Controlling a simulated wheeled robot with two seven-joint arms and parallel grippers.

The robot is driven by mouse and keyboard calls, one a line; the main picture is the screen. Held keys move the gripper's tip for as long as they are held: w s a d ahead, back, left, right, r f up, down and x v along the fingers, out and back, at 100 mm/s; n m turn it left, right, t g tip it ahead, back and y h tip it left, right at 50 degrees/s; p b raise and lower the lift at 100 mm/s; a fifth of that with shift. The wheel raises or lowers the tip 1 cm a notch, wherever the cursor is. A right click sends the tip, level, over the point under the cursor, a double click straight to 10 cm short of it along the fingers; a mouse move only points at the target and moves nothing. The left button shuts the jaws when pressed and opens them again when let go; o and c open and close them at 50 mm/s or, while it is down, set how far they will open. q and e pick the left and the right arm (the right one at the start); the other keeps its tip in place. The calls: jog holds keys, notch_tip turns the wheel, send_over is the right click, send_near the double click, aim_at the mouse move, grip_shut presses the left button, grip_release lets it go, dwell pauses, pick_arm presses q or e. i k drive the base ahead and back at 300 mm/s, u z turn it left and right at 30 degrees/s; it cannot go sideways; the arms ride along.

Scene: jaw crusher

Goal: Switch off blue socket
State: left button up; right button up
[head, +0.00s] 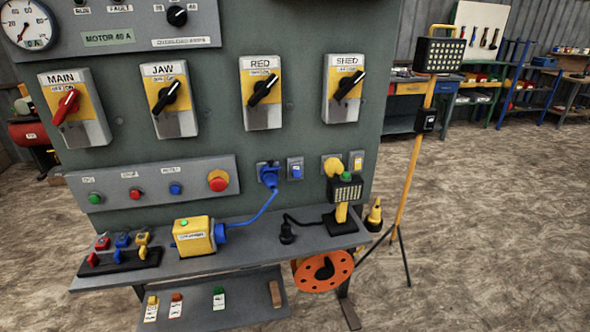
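A blue socket (262,166) is on the lower right of the grey-green panel. A blue plug (270,177) sits at it and covers most of its face. A blue cable (262,210) runs down from the plug to a yellow box (192,237) with a green button on the shelf. Just right of the socket is a small blue-framed switch (295,168); its position is too small to tell. Neither of my grippers shows in the head view.
A yellow socket (331,166) and yellow switch (356,161) are to the right. A small lamp (345,188) stands on the shelf (250,250) before them, near a loose black plug (287,234). Rotary switches are above. A floor lamp tripod (403,170) stands at right.

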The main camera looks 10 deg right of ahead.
aim_at(296, 168)
jog(key=k, duration=0.5)
jog(key=u, duration=1.35)
jog(key=i, duration=1.2)
jog(key=z, duration=1.3)
